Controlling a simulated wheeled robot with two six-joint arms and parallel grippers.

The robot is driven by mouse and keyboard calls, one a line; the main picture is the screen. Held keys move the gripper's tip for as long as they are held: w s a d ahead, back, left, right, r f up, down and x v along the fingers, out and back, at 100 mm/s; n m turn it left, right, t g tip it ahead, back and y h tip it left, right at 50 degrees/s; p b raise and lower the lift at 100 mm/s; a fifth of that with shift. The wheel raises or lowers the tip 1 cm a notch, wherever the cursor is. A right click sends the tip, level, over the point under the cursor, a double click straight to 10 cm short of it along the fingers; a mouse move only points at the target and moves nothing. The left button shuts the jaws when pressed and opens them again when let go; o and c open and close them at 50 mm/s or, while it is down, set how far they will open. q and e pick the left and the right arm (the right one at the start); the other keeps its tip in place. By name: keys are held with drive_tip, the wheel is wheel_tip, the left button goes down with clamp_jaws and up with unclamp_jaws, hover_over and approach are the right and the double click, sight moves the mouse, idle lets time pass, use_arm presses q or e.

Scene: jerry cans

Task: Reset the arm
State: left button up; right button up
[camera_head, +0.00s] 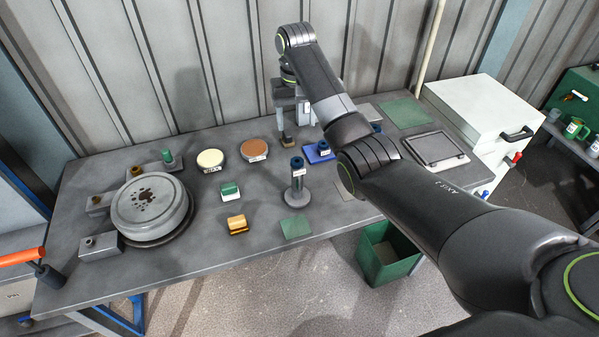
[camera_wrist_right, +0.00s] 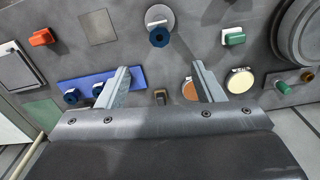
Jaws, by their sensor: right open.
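My right arm reaches in from the right over the table (camera_head: 130,270). Its right gripper (camera_head: 292,128) hangs near the back of the table, pointing down. In the right wrist view the two fingers (camera_wrist_right: 160,72) are spread wide apart with nothing between their tips. Part of the table behind my forearm is hidden in the head view. My left gripper is in neither view.
A blue tray (camera_head: 313,157), a grey post with blue top (camera_head: 297,188), brown (camera_head: 254,149) and cream (camera_head: 210,158) discs, and green (camera_head: 229,191) and orange (camera_head: 237,224) pieces stand nearby. A large round grey lid (camera_head: 150,205) sits left. A green bin (camera_head: 375,262) stands below the front edge.

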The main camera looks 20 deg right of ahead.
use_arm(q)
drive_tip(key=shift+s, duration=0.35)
use_arm(e)
drive_tip(key=shift+d+r, duration=0.1)
drive_tip(key=shift+r, duration=0.6)
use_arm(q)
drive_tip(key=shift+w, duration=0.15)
use_arm(e)
drive_tip(key=shift+w+f, duration=0.1)
drive_tip(key=shift+w, duration=0.05)
